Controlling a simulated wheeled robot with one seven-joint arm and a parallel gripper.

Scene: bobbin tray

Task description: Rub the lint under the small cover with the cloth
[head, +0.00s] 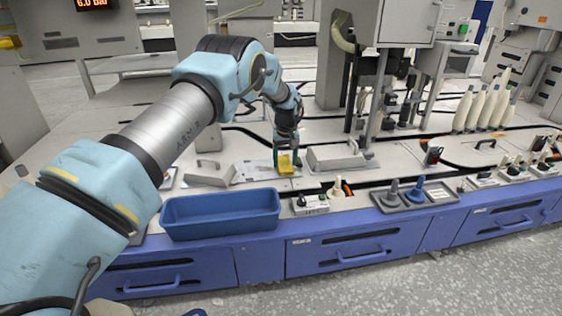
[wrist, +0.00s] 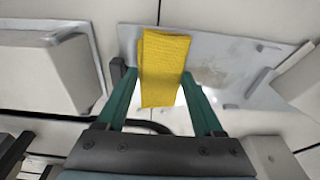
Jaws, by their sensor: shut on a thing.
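My gripper (head: 286,148) points down and is shut on a folded yellow cloth (head: 286,164). In the wrist view the cloth (wrist: 163,65) sits between the green fingertips, over one end of a pale flat plate (wrist: 240,92). I cannot tell whether the cloth touches the plate. Small grey marks (wrist: 212,73), perhaps the lint, show on the bare plate beside the cloth. The small grey cover (head: 210,174) with a handle stands left of the plate in the head view. A larger grey cover (head: 336,159) with a handle stands to the right.
A blue bin (head: 222,213) stands at the front edge, left of the gripper. A small switch box (head: 310,205) and a dark tray with grey and blue knobs (head: 415,195) lie along the front. Machine columns (head: 378,95) rise behind. White bobbins (head: 484,108) stand far right.

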